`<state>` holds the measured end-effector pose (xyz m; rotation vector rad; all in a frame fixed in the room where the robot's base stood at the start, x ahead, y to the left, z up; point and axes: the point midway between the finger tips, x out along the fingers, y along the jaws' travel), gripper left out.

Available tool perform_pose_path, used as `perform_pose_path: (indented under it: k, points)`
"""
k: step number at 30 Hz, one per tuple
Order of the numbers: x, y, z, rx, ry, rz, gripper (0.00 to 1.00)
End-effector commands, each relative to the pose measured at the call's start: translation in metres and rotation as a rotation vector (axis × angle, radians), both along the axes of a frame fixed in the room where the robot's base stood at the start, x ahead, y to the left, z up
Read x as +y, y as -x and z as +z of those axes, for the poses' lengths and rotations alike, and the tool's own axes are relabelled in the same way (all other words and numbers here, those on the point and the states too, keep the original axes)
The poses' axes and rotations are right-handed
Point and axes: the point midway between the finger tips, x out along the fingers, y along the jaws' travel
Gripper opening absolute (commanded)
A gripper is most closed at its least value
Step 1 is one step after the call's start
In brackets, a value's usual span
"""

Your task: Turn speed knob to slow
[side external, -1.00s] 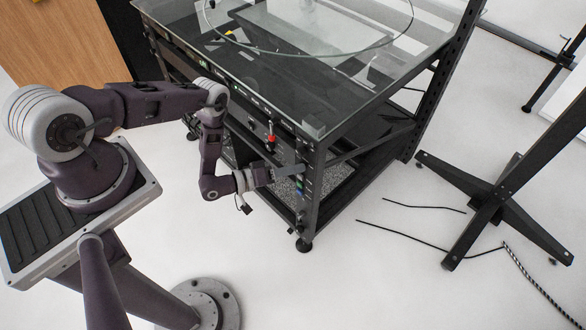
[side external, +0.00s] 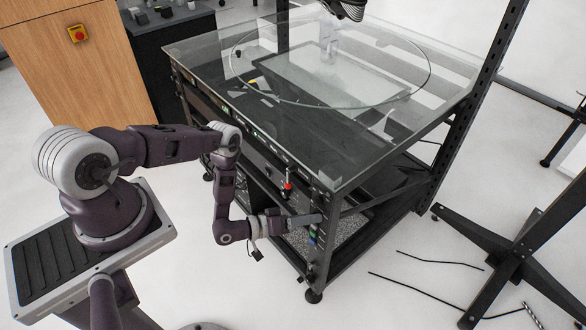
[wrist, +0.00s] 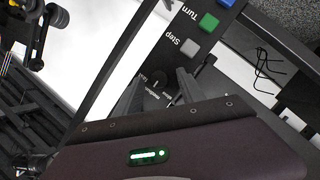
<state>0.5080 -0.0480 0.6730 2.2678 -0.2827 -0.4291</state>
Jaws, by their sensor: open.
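My gripper (side external: 305,220) reaches the black control panel at the turntable frame's front right corner post. In the wrist view my gripper (wrist: 157,92) has its two grey fingers apart, pointing at the panel. A small dark knob (wrist: 157,82) shows between the fingertips, with small white lettering beside it. I cannot read the knob's setting or tell whether the fingers touch it. A grey button (wrist: 190,47) labelled Step and a green button (wrist: 208,22) labelled Turn are farther along the panel. In the side view the gripper hides the knob.
A glass-topped table (side external: 300,90) stands behind the panel. A blue button (wrist: 227,3) lies beyond the green one. A black stand (side external: 510,250) is on the floor at right.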

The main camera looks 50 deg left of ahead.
Motion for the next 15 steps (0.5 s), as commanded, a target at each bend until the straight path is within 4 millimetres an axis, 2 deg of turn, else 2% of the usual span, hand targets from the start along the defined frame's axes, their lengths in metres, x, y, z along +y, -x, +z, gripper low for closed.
perform_pose_path:
  k: [4, 10, 15]
  points:
    - [-0.002, 0.0, 0.003, 0.002, -0.216, -0.001, 0.47]
    - [-0.007, 0.004, 0.005, 0.003, -0.708, -0.007, 0.47]
    - [0.001, 0.047, 0.022, 0.006, -0.694, -0.002, 0.47]
